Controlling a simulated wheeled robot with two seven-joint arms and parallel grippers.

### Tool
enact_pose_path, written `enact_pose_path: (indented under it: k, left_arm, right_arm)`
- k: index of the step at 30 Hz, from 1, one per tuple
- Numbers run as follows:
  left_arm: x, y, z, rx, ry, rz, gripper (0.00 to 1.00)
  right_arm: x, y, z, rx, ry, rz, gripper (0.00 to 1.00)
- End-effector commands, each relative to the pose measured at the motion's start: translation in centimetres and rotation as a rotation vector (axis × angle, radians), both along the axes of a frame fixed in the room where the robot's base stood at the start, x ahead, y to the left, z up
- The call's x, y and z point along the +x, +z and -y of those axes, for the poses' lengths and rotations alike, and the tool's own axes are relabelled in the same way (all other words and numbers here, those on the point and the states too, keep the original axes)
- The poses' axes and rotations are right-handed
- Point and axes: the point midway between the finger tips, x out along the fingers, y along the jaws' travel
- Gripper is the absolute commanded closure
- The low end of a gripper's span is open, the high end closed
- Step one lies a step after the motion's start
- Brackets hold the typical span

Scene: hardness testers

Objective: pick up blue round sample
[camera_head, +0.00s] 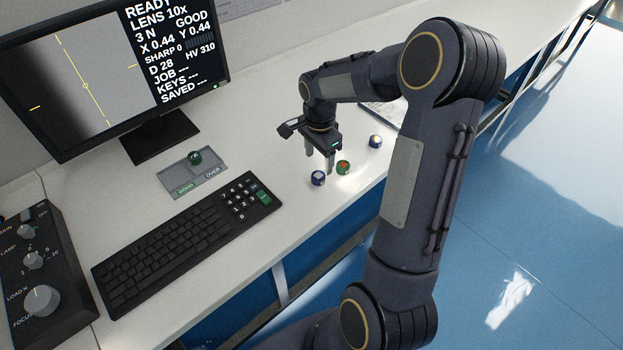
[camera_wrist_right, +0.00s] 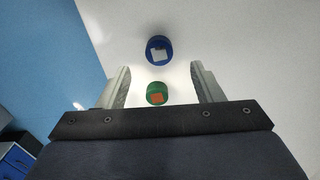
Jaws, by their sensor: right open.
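A blue round sample (camera_head: 318,178) with a pale square mark on top stands on the white bench near its front edge. I take it to be the blue sample (camera_wrist_right: 159,50) at the top of the right wrist view. A second blue sample (camera_head: 376,141) stands farther right. A green sample (camera_head: 343,167) with an orange-red mark stands between them; it also shows in the wrist view (camera_wrist_right: 156,93), between the fingers' lines. My right gripper (camera_head: 320,158) is open, pointing down, just behind the near blue and green samples. It holds nothing. My left gripper is out of view.
A grey tray (camera_head: 214,179) marked GOOD and OVER holds another green sample (camera_head: 194,157). A keyboard (camera_head: 175,240), a monitor (camera_head: 120,75) and a knob panel (camera_head: 40,275) fill the left. Bare bench lies between tray and gripper. Paper lies behind my arm.

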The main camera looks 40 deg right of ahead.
Motion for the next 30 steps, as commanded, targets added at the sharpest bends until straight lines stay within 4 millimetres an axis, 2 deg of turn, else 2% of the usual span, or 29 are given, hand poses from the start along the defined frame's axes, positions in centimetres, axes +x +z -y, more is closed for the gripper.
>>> enact_pose_path:
  k: [12, 20, 23, 30]
  left_arm:
    - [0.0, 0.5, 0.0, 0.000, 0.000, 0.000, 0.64]
    - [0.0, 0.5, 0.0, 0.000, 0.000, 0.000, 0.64]
    - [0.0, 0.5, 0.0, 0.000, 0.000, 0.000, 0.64]
    - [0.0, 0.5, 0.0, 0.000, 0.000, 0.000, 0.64]
  right_arm:
    - [-0.2, -5.4, -0.2, 0.002, 0.003, -0.001, 0.40]
    - [-0.1, -5.8, -0.2, 0.001, 0.004, 0.002, 0.40]
    - [-0.1, -5.8, -0.2, 0.001, 0.004, 0.002, 0.50]
    - [-0.1, -5.7, -0.2, 0.001, 0.004, 0.002, 0.82]
